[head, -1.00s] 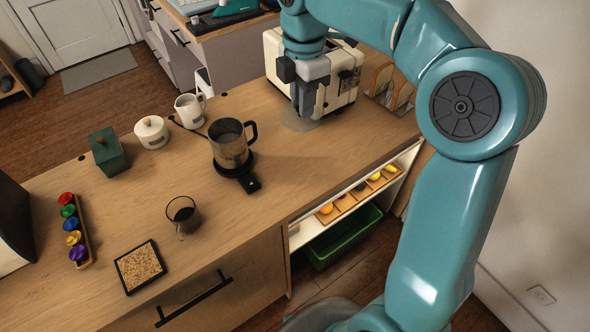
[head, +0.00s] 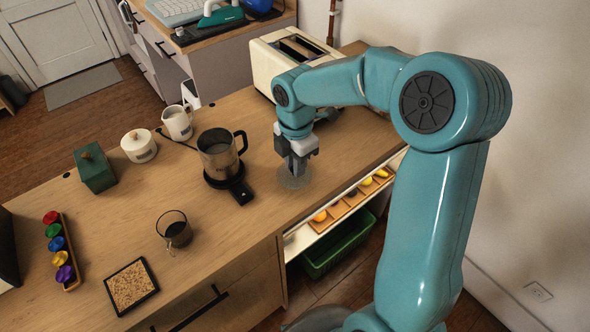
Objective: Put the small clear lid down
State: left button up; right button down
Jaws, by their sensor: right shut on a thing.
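The small clear lid (head: 293,181) is a faint, transparent round disc in the head view. It is just under my right gripper (head: 297,168), close above or on the wooden counter (head: 243,118); I cannot tell whether it touches the wood. My right gripper points down and is shut on the lid, with its fingertips at the lid's middle. It is right of the black scale under the metal pitcher. My left gripper is not in view.
A cream toaster (head: 290,60) stands behind. The counter's front edge is near the lid.

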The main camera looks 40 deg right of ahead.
notch_tip(320, 180, down, 3)
jog(key=shift+w+f, duration=0.1)
jog(key=shift+w, duration=0.05)
jog(key=shift+f, duration=0.15)
jog(key=c, duration=1)
grip_release()
notch_tip(320, 180, up, 12)
jog(key=shift+r, duration=0.25)
